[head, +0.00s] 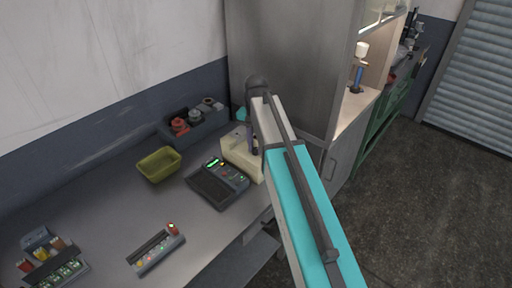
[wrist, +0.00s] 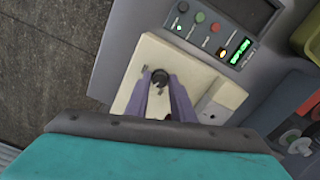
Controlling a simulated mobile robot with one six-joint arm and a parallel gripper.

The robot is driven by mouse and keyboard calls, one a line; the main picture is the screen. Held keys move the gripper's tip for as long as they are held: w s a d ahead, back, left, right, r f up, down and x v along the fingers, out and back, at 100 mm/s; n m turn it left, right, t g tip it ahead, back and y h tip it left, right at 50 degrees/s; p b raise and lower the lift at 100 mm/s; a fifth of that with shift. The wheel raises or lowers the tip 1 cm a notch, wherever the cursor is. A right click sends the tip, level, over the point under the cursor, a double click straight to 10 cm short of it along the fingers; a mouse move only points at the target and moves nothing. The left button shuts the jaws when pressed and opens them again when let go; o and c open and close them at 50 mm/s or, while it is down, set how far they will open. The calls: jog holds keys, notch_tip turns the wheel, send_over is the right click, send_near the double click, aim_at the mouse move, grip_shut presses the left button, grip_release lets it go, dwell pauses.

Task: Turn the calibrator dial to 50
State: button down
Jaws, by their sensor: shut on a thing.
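The calibrator is a cream box (head: 238,160) at the right edge of the bench in the head view. It fills the middle of the wrist view (wrist: 190,62). Its dial is a small round black knob (wrist: 160,76) on the top face. My gripper (wrist: 161,88) is shut on the dial, with one purple finger on each side of it. In the head view my gripper (head: 253,145) is partly hidden behind my arm. Small dark marks show beside the dial, but no number can be read.
A dark grey device (head: 218,182) with a green display and coloured buttons stands left of the calibrator. An olive bin (head: 159,165), a dark tray of parts (head: 194,122) and a small button panel (head: 157,250) are on the bench. A tall grey cabinet (head: 290,70) rises behind.

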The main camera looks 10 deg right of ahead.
jog(key=n, duration=0.6)
jog(key=shift+b, duration=0.4)
jog(key=n, duration=0.5)
jog(key=n+b, duration=0.1)
jog(key=n, duration=1.1)
jog(key=c, duration=1.5)
grip_release()
jog(key=shift+r, duration=0.2)
